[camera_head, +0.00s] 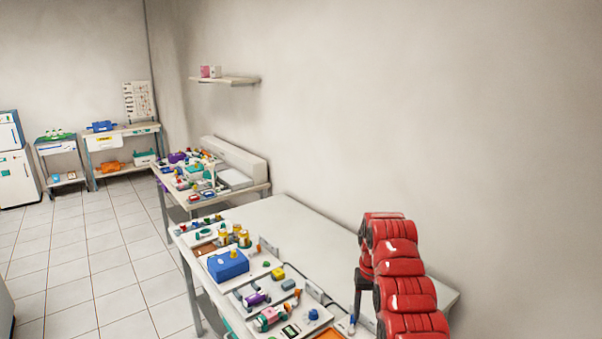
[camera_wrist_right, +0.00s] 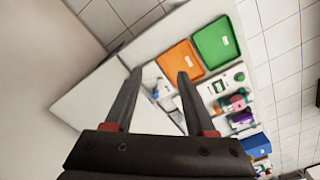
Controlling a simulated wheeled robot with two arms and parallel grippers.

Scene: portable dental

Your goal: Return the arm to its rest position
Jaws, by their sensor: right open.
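My right arm, with red covers, rises over the right end of the near table (camera_head: 290,222) in the head view. My right gripper (camera_head: 357,306) is dark, partly hidden behind the arm, and points down. In the right wrist view the two dark fingers of the right gripper (camera_wrist_right: 159,75) are spread apart, with nothing held between them. The tabletop and a small whitish item lie beyond the fingers. My left gripper is not in view.
The near table holds a blue box (camera_head: 228,265), several small parts, an orange tray (camera_wrist_right: 181,66) and a green tray (camera_wrist_right: 216,43). A wall stands close behind it. A second cluttered table (camera_head: 252,186) and a wall shelf (camera_head: 226,80) are farther back. Tiled floor is free at left.

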